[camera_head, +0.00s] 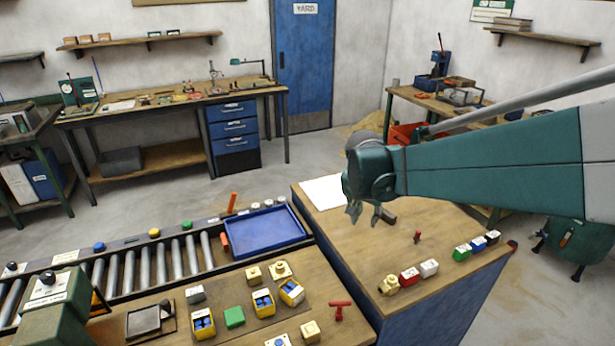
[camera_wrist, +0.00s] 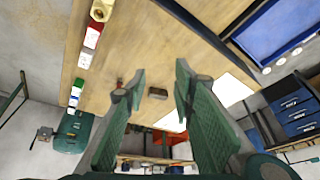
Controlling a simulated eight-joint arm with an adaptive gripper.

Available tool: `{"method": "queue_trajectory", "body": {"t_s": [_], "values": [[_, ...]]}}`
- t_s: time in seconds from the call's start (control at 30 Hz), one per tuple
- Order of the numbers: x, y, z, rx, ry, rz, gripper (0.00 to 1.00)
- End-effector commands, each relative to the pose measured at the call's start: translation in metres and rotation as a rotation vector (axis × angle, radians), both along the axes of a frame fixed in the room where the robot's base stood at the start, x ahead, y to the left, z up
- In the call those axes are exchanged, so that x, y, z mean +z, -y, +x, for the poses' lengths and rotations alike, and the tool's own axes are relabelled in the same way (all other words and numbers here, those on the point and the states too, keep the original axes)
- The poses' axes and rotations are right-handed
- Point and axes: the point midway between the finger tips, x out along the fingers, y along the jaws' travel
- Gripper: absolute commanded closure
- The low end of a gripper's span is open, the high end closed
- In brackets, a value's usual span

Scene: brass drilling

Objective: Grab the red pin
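The small red pin (camera_head: 417,237) stands on the wooden worktop to the right of my gripper (camera_head: 370,212) in the head view. In the wrist view the red pin (camera_wrist: 119,84) shows just beside the left finger's tip, partly hidden by it. My gripper (camera_wrist: 158,82) is open, with its two green fingers apart and nothing held between them. It hangs above the worktop, apart from the pin.
A brass fitting (camera_head: 389,285), a red block (camera_head: 409,276) and a white block (camera_head: 429,267) stand near the worktop's front edge. A white sheet (camera_head: 322,191) lies at left.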

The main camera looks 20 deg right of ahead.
Motion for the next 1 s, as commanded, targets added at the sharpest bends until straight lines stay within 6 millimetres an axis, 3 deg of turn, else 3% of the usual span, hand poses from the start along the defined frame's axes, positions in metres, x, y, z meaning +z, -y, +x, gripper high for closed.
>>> {"method": "queue_trajectory", "body": {"t_s": [0.43,1.0], "values": [[-0.038,0.093,0.024,-0.3,-0.028,0.011,0.74],[-0.106,0.21,0.029,-0.681,-0.05,0.0,0.74]]}}
